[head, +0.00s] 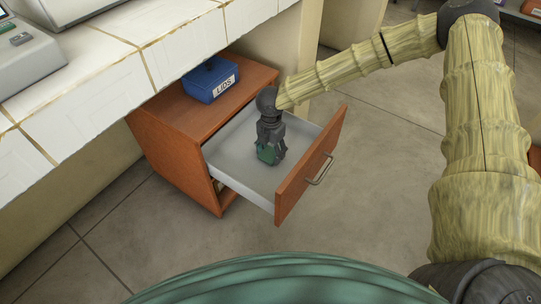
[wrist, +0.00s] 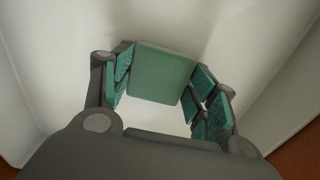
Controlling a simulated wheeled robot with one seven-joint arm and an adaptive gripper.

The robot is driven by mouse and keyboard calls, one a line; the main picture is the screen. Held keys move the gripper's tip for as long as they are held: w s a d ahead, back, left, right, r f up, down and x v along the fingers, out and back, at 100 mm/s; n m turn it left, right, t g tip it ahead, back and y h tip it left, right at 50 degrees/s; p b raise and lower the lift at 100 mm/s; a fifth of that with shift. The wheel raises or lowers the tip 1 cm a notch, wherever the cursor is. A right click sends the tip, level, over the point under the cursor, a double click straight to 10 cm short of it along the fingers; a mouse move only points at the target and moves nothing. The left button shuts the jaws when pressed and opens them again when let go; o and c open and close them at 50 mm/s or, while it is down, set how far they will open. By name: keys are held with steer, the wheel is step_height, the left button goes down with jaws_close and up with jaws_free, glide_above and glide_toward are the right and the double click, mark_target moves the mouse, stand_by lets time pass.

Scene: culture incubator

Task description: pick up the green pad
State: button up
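The green pad (wrist: 162,72) is a flat, pale green square in the wrist view. It lies between the two fingers of my gripper (wrist: 158,82), slightly turned relative to them. The fingers have teal inner faces and stand wide apart, one close along each side of the pad. I cannot tell whether both touch it, or whether it rests on the drawer floor. In the head view my gripper (head: 271,152) points down inside the open drawer (head: 232,158), with green showing at its fingertips.
The drawer belongs to a brown wooden cabinet (head: 160,125); its front panel (head: 306,175) with a metal handle is close to the right of my gripper. A blue box marked LIDS (head: 210,80) stands on the cabinet. A white counter (head: 130,60) is at left.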

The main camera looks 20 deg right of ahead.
mark_target(271, 154)
step_height(271, 154, up, 10)
steer(key=p, duration=0.4)
stand_by(0.4)
steer(key=shift+o, duration=1.2)
steer(key=c, duration=0.4)
steer(key=shift+o, duration=0.2)
steer(key=shift+r, duration=0.1)
